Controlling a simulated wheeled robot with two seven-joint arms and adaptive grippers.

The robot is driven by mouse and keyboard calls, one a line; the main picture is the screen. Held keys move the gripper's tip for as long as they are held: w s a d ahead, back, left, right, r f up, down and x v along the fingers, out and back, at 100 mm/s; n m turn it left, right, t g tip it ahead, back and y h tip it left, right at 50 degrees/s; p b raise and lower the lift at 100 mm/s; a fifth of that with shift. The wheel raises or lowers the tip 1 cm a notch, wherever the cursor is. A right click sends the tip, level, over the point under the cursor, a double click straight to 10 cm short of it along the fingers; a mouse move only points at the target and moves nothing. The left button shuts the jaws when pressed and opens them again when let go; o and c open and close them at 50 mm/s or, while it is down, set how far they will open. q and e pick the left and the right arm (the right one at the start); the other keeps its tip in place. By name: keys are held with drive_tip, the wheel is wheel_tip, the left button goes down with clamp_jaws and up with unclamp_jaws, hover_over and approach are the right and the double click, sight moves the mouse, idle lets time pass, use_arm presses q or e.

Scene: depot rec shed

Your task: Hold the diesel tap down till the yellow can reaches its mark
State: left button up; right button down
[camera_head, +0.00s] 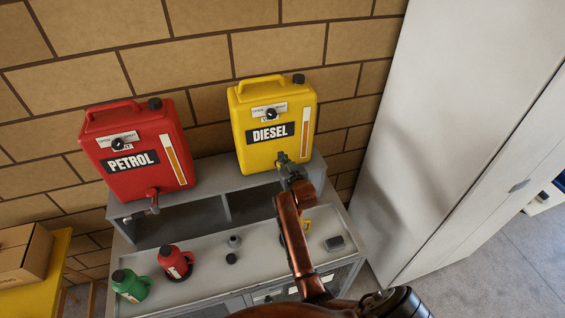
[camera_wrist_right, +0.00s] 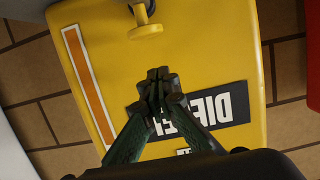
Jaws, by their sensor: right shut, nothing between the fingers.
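The yellow diesel container (camera_head: 250,150) stands on a raised grey shelf against the brick wall. Its yellow tap (camera_wrist_right: 146,31) shows in the right wrist view, and my gripper hides it in the head view. My right gripper (camera_head: 283,160) is shut and empty in front of the container's lower face. In the right wrist view its fingertips (camera_wrist_right: 160,75) appear apart from the tap, between it and the upside-down DIESEL label. A small yellow part, probably the yellow can (camera_head: 307,226), shows beside my right arm; the rest, including any mark, is hidden. My left gripper is out of view.
A red petrol container (camera_head: 128,180) with its own tap (camera_head: 153,200) stands left on the shelf. Red (camera_head: 171,262) and green (camera_head: 128,287) cans and small caps sit on the lower grey bench (camera_head: 200,285). A tall white cabinet (camera_head: 440,120) stands close on the right.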

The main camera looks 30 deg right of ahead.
drive_tip(key=shift+s+f, duration=0.2)
drive_tip(key=shift+f, duration=1.55)
drive_tip(key=shift+f, duration=0.9)
drive_tip(key=shift+s+f, duration=0.1)
drive_tip(key=shift+f, duration=0.25)
drive_tip(key=shift+r, duration=0.1)
